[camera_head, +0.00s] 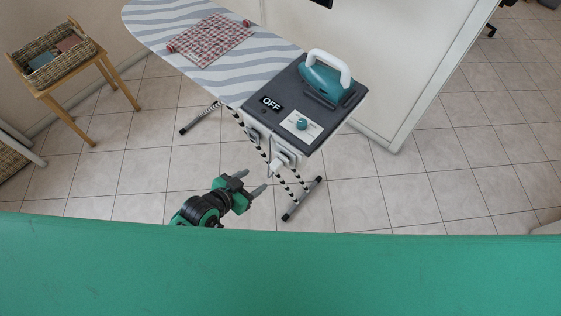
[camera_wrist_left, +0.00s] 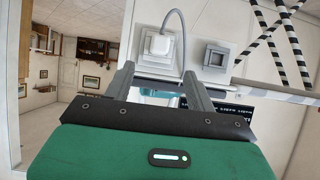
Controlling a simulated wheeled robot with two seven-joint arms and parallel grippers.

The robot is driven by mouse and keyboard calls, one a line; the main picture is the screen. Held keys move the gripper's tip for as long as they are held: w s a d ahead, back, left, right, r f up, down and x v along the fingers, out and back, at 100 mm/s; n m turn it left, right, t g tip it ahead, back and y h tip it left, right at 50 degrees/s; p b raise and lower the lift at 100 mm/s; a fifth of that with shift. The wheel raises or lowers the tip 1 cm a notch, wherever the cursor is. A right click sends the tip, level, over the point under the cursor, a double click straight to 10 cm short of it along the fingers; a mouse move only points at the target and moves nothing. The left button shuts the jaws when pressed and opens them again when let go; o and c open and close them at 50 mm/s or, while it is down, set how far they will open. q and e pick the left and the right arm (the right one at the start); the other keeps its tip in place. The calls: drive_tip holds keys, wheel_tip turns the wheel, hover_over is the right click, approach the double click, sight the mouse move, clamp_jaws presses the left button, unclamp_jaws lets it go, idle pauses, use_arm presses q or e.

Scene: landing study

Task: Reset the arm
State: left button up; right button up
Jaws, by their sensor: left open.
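My left gripper (camera_head: 253,180) is open and empty in the head view, in front of the ironing board's near end. Its two fingers point up and right, apart from the board. In the left wrist view the open fingers of my left gripper (camera_wrist_left: 158,70) frame a white plug (camera_wrist_left: 158,44) with a grey cord, seated on a white socket plate. A second square outlet (camera_wrist_left: 215,57) sits beside it. My right gripper is not in view.
The ironing board (camera_head: 160,15) carries a checked cloth (camera_head: 210,40) and, at its near end, a teal iron (camera_head: 325,78) beside an OFF sign (camera_head: 271,104). A wooden stand (camera_head: 119,82) holds a wicker basket (camera_head: 22,55) at left. Tiled floor is clear at right.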

use_arm(q)
drive_tip(key=s+a+f+n+g+y, duration=0.1)
drive_tip(key=s+a+f+y, duration=0.2)
drive_tip(key=f, duration=0.6)
drive_tip(key=s+a+f+n+g, duration=0.1)
drive_tip(key=s+a+f, duration=0.1)
drive_tip(key=a+f, duration=0.45)
drive_tip(key=s+a+f+n+g+y, duration=0.1)
drive_tip(key=s+a+f+y, duration=0.15)
drive_tip(key=f, duration=0.75)
drive_tip(key=s+a+f+g, duration=0.1)
drive_tip(key=s+f, duration=0.4)
drive_tip(key=s, duration=0.4)
drive_tip(key=s+a+f+n+g+y, duration=0.1)
drive_tip(key=s+f+g, duration=0.1)
drive_tip(key=s+f, duration=0.4)
drive_tip(key=s+a+f+n+g+y, duration=0.1)
drive_tip(key=s+f, duration=0.5)
drive_tip(key=s, duration=0.6)
drive_tip(key=shift+s+a+g+b, duration=0.3)
drive_tip(key=shift+s+a+g, duration=0.15)
drive_tip(key=shift+g, duration=0.25)
